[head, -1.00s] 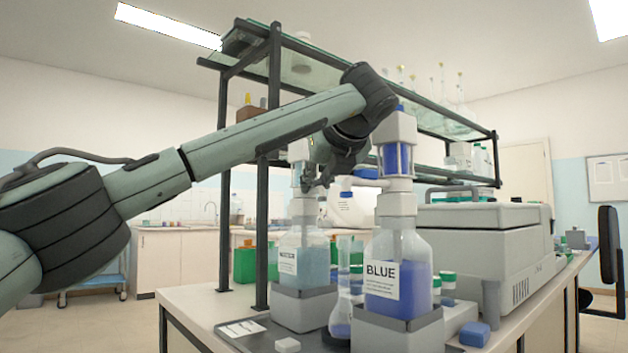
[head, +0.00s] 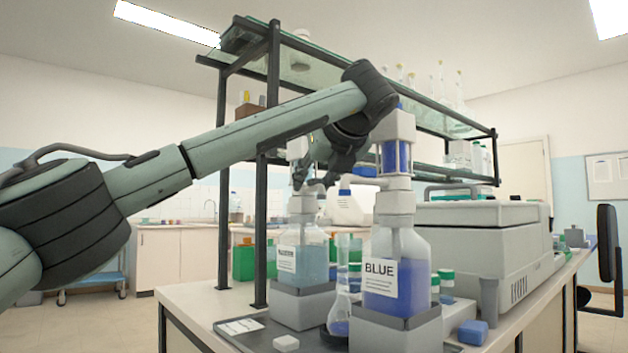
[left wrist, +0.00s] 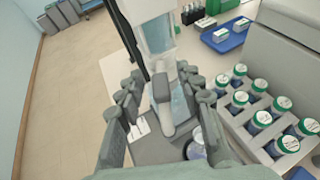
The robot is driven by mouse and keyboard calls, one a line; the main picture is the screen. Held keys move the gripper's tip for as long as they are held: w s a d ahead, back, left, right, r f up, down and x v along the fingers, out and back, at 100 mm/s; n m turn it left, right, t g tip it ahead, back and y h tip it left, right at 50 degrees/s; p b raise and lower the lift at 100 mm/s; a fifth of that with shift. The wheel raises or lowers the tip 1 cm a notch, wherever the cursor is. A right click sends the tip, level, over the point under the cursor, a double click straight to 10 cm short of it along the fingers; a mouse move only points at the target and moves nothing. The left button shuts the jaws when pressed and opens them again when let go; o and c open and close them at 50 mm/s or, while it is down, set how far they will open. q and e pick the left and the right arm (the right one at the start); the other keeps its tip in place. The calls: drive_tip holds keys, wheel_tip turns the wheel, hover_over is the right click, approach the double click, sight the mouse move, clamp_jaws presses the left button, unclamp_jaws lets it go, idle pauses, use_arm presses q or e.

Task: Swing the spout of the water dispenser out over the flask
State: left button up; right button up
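The water dispenser (head: 311,258) is the left bottle, with pale blue liquid, in a grey holder. Its light grey spout (head: 315,186) extends right, towards the side of the flask. The flask (head: 340,300) stands between the two dispensers with some blue liquid in its bottom. My left gripper (head: 325,173) is at spout height, partly hidden by its own arm. In the left wrist view its fingers (left wrist: 161,88) are apart, with the grey spout (left wrist: 162,100) between them; I cannot tell whether either touches it. My right gripper is not in view.
The BLUE dispenser (head: 396,270) stands close on the right, its blue-tipped spout (head: 346,186) pointing left near my gripper. A shelf frame (head: 276,130) rises behind. Green-capped jars (left wrist: 262,118) and a grey machine (head: 475,230) stand to the right.

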use_arm(q)
drive_tip(key=v, duration=1.2)
